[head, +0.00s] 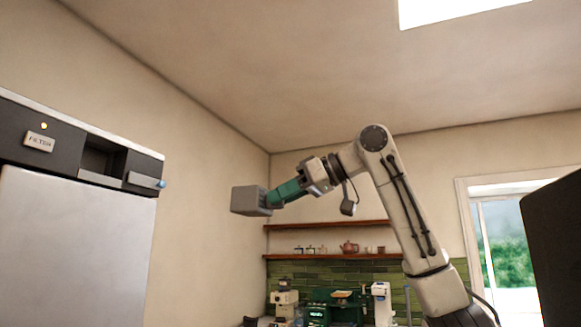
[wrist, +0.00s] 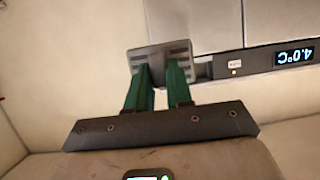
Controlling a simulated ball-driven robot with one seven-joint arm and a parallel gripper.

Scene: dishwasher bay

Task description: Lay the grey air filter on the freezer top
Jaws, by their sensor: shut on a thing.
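The grey air filter (head: 247,200) is a block held in the air to the right of the freezer (head: 75,245), apart from it. My gripper (head: 273,197), with green fingers, is shut on the filter. In the wrist view the filter (wrist: 155,58) sits at the tips of the two green fingers (wrist: 159,76), with slots on its face. The freezer's upper edge (head: 90,127) shows as a pale strip; its top surface is hidden, as the head view looks up from below.
The freezer's dark front panel has a "FILTER" label (head: 39,141), an empty-looking recess (head: 102,160) and a blue-tipped grey part (head: 145,181). A lit display (wrist: 295,57) shows in the wrist view. Shelves (head: 330,257) with small items hang behind my arm. The air above the freezer looks clear.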

